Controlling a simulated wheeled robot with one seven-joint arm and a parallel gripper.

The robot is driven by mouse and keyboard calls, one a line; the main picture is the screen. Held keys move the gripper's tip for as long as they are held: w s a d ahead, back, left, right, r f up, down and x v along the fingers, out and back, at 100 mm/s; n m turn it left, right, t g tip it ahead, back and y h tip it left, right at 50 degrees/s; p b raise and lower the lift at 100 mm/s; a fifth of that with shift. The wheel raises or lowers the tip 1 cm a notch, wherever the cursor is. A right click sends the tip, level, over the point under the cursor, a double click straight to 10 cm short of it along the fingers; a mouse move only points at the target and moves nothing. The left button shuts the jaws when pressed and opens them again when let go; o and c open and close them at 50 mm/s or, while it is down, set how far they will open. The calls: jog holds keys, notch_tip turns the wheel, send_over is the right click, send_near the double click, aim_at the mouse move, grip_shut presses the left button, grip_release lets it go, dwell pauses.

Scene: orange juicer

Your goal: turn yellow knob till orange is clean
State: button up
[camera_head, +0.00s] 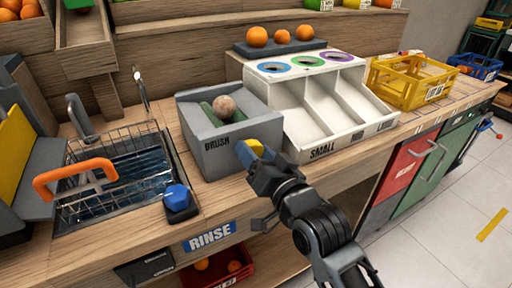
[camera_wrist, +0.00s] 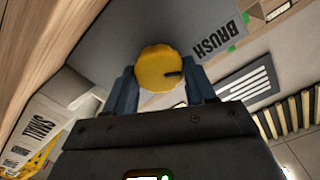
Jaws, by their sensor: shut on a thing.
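The yellow knob (camera_head: 254,147) sits on the front of the grey brush box (camera_head: 212,150), near its right corner. My gripper (camera_head: 246,160) is at the knob. In the wrist view the yellow knob (camera_wrist: 158,68) is between the two blue-grey fingers of my gripper (camera_wrist: 160,86), which are shut on it. A dark mark shows on the knob's face, toward the right. A brownish, dull orange (camera_head: 224,106) lies in the box on green brushes (camera_head: 208,114). The underside of the orange is hidden.
A white sorting bin (camera_head: 318,112) stands right of the box, with a yellow crate (camera_head: 412,76) beyond. At left are the sink basket (camera_head: 120,176) with an orange handle and a blue knob (camera_head: 177,197). Oranges rest on a dark tray (camera_head: 280,47) behind.

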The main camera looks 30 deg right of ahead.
jog(key=m+p, duration=0.3)
jog(key=m, duration=0.1)
jog(key=shift+d+m, duration=0.1)
jog(key=shift+m, duration=0.3)
jog(key=shift+m+p, duration=0.4)
jog(key=shift+m, duration=0.2)
jog(key=shift+f, duration=0.1)
jog(key=o, duration=1)
jog(key=s+b, duration=0.1)
jog(key=s, duration=0.6)
jog(key=shift+s, duration=0.4)
